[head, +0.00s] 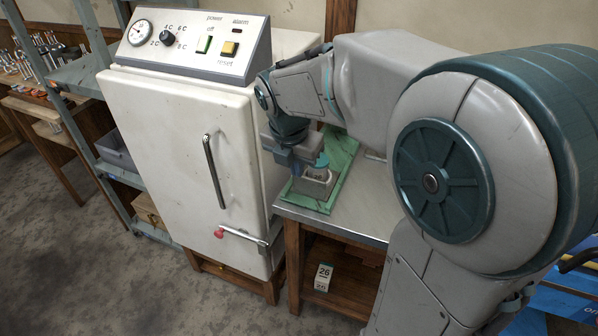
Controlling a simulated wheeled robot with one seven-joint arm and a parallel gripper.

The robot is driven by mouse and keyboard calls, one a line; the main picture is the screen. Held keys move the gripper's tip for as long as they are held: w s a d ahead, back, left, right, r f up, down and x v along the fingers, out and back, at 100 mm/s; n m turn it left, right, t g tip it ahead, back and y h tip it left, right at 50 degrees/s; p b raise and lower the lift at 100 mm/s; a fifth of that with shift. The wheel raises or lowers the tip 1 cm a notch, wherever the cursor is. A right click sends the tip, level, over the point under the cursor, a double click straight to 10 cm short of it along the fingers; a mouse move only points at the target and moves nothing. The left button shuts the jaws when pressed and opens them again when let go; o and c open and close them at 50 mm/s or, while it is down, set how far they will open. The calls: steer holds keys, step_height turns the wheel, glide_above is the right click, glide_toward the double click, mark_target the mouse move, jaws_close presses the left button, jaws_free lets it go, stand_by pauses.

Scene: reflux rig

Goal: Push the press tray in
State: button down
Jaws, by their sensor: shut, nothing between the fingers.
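A green frame or base (342,170) lies on the metal-topped table to the right of the white cabinet. A small pale grey box-like part (316,186) sits on it, with a round teal piece (321,160) above. This looks like the press and its tray, but I cannot tell them apart surely. My gripper (296,167) points down at the left of these parts, close beside the grey part. It is shut and holds nothing. Its fingertips are small and partly merged with the parts behind, so I cannot tell whether it touches them.
A white cabinet (165,140) with a door handle and a red-tipped latch (238,236) stands close on the left. The metal table top (345,222) is bare in front of the green base. A small box marked 26 (323,277) stands on the shelf below.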

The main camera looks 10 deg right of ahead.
steer(key=shift+n, duration=0.4)
steer(key=x, duration=0.3)
steer(key=w+d+x, duration=0.1)
steer(key=x, duration=0.3)
steer(key=w+b+x, duration=0.1)
steer(key=x, duration=0.3)
steer(key=shift+w+d+r, duration=0.15)
steer(key=shift+r, duration=0.2)
steer(key=shift+w+d, duration=0.45)
steer(key=shift+w, duration=0.15)
steer(key=shift+w, duration=0.1)
